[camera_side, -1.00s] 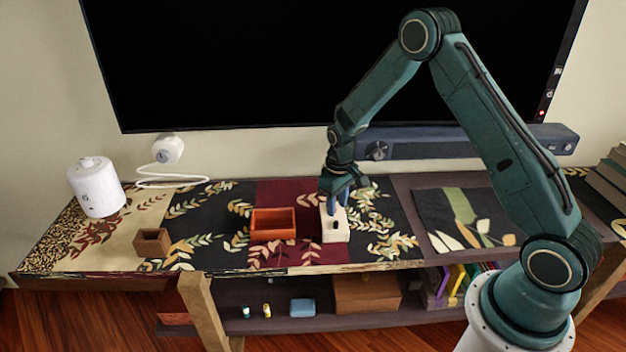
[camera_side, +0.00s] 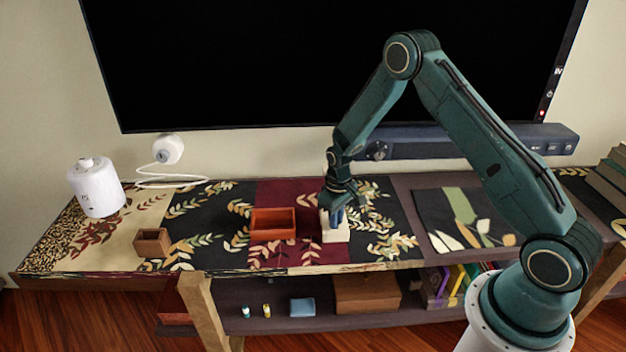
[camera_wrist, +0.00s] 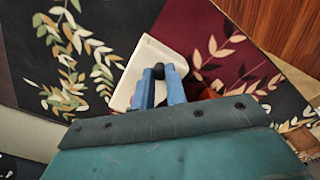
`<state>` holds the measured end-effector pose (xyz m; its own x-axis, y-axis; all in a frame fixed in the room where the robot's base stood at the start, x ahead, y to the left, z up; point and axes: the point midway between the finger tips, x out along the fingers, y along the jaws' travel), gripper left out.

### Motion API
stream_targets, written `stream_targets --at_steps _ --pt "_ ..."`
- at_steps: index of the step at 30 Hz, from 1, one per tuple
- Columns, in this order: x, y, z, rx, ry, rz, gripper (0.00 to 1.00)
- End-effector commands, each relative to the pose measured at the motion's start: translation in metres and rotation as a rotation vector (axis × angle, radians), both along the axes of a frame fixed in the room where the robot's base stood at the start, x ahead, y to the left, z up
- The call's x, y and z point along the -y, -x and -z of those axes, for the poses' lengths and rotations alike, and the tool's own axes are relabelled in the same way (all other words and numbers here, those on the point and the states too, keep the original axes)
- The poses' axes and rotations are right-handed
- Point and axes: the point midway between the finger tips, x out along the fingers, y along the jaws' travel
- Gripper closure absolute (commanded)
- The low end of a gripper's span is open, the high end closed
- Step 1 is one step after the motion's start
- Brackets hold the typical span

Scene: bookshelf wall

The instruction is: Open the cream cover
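The cream cover (camera_side: 336,234) is a pale box-like piece on the dark red and black patterned cloth. In the wrist view the cream cover (camera_wrist: 153,55) has a small dark knob (camera_wrist: 158,71) on top. My gripper (camera_side: 337,218) reaches down over it from above. In the wrist view the blue fingers of my gripper (camera_wrist: 159,73) stand on either side of the knob, with their tips close against it. The fingers look shut on the knob. They hide part of the cover in both views.
An orange-red open box (camera_side: 272,239) stands close to the left of the cover. A small brown open box (camera_side: 152,246) and a white cylinder device (camera_side: 97,190) are farther left. A blue-grey soundbar (camera_side: 440,143) and a dark screen (camera_side: 250,60) are behind. Cloth to the right is clear.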

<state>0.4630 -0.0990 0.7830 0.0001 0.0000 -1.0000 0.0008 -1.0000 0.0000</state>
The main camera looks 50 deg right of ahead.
Motion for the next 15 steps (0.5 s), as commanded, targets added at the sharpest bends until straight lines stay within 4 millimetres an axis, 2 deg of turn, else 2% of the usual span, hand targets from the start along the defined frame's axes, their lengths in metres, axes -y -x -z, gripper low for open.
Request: stream_targets --at_steps 10,15 --pt "-0.002 0.002 0.0 0.0 0.0 -0.001 1.0" --pt "-0.014 0.014 0.0 -0.002 0.0 -0.002 1.0"
